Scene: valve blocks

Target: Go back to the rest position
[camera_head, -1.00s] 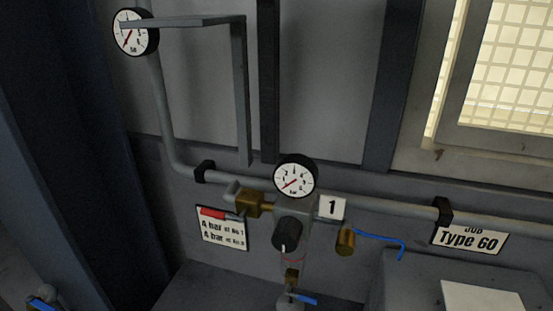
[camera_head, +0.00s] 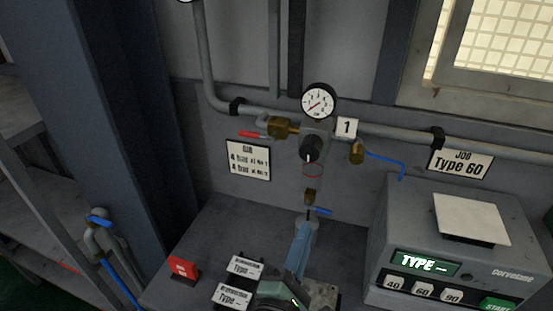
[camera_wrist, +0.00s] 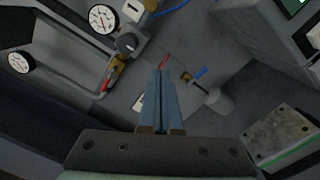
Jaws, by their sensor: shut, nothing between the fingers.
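My gripper (camera_head: 305,228) shows at the bottom middle of the head view, above the bench and just below the valve block. Its two blue-grey fingers point away from me. In the wrist view, the fingers (camera_wrist: 162,78) lie side by side with nothing between them. The valve block has a round gauge (camera_head: 319,102), a black knob (camera_head: 312,149), a brass valve with a red handle (camera_head: 254,134), and a lower valve with a blue handle (camera_head: 322,211). The gripper partly hides the cup-like piece under the lower valve.
A console (camera_head: 455,225) with a "TYPE --" display and several buttons stands at right. A dark post (camera_head: 110,120) and a pipe with a blue-handled valve (camera_head: 100,222) are at left.

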